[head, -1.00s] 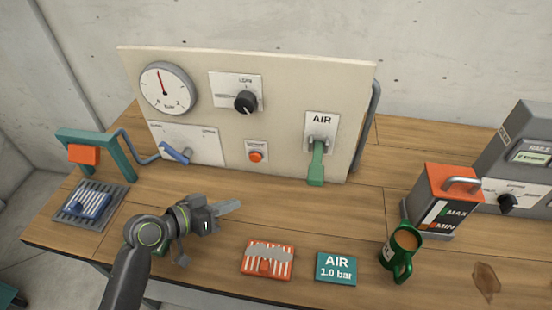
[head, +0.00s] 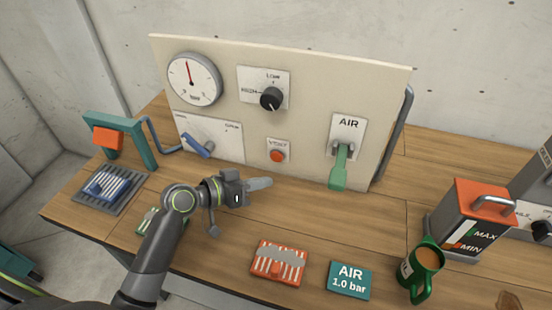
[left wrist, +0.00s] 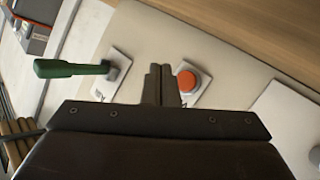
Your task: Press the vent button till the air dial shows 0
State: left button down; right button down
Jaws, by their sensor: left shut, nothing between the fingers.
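The vent button (head: 277,156) is a round orange-red knob on a small white plate, low on the beige panel. It also shows in the left wrist view (left wrist: 188,81), just right of the fingertips. The round white air dial (head: 194,79), marked bar, is at the panel's upper left. Its red needle points almost straight up; the scale figures are too small to read. My left gripper (head: 262,184) is shut and empty, below and slightly left of the button in the head view. It also shows in the left wrist view (left wrist: 160,84). Any contact with the button cannot be made out. My right gripper is out of view.
The panel also holds a black knob (head: 271,99), a blue lever (head: 199,150) and a green AIR lever (head: 341,168). On the table (head: 215,255) are a striped orange box (head: 279,263), an AIR 1.0 bar sign (head: 349,280) and a green mug (head: 421,268).

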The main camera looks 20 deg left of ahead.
aim_at(281, 161)
pick_arm(q)
jog(key=w+b, duration=0.1)
jog(key=w, duration=0.3)
jog(key=shift+w+d, duration=0.1)
jog(key=shift+w, duration=0.45)
dwell(0.7)
jog(key=shift+w, duration=0.1)
dwell(0.8)
jog(key=shift+w, duration=0.35)
jog(key=shift+w+b, duration=0.35)
jog(key=shift+w, duration=0.05)
dwell(0.6)
jog(key=shift+s, duration=0.1)
dwell(2.2)
jog(key=shift+s, duration=0.75)
